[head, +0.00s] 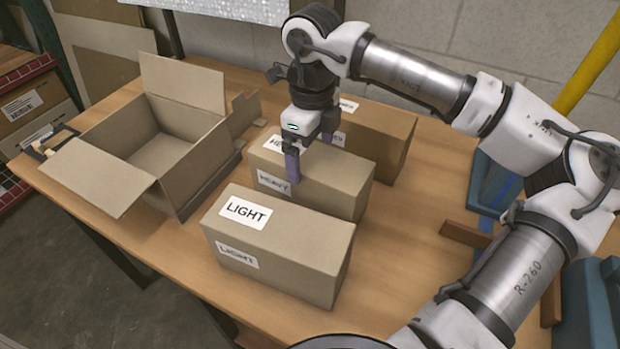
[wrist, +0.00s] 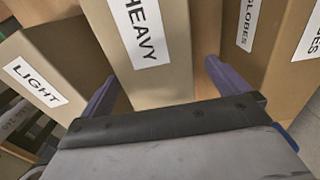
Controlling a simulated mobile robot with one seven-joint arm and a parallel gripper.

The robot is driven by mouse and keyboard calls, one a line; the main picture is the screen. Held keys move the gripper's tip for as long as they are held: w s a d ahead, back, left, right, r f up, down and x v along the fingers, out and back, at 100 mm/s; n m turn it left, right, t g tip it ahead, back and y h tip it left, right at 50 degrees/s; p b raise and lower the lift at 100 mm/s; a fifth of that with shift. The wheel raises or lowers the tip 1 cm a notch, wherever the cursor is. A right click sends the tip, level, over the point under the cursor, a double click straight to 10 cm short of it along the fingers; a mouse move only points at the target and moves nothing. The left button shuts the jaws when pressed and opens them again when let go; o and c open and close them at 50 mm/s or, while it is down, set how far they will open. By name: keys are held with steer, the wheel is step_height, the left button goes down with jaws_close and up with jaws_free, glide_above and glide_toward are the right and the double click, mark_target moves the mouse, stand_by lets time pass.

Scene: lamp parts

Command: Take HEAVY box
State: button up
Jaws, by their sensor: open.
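The HEAVY box (head: 340,182) is a closed brown carton with white labels, the middle one of three on the wooden table. My gripper (head: 308,165) is over its left part, pointing down. In the wrist view, the HEAVY box (wrist: 168,75) lies between the two purple fingers of my gripper (wrist: 162,85), one finger on each side. The gripper is open. I cannot tell whether the fingers touch the box. Part of the box's top and its upper label are hidden behind the gripper in the head view.
The LIGHT box (head: 290,235) stands close in front of the HEAVY box. The GLOBES box (head: 385,130) stands close behind it. An open empty carton (head: 180,185) is at the left of the table (head: 180,255). Wooden blocks (head: 465,233) and blue items (head: 490,185) lie at the right.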

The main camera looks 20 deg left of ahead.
steer(key=shift+s+a+f+p, duration=0.15)
steer(key=shift+f+p, duration=0.35)
steer(key=shift+f, duration=0.9)
steer(key=shift+s+d+f+p, duration=0.1)
steer(key=shift+f+p, duration=0.35)
steer(key=shift+f, duration=0.9)
steer(key=shift+r, duration=0.1)
steer(key=c, duration=2)
steer(key=shift+o, duration=0.2)
steer(key=shift+r, duration=0.1)
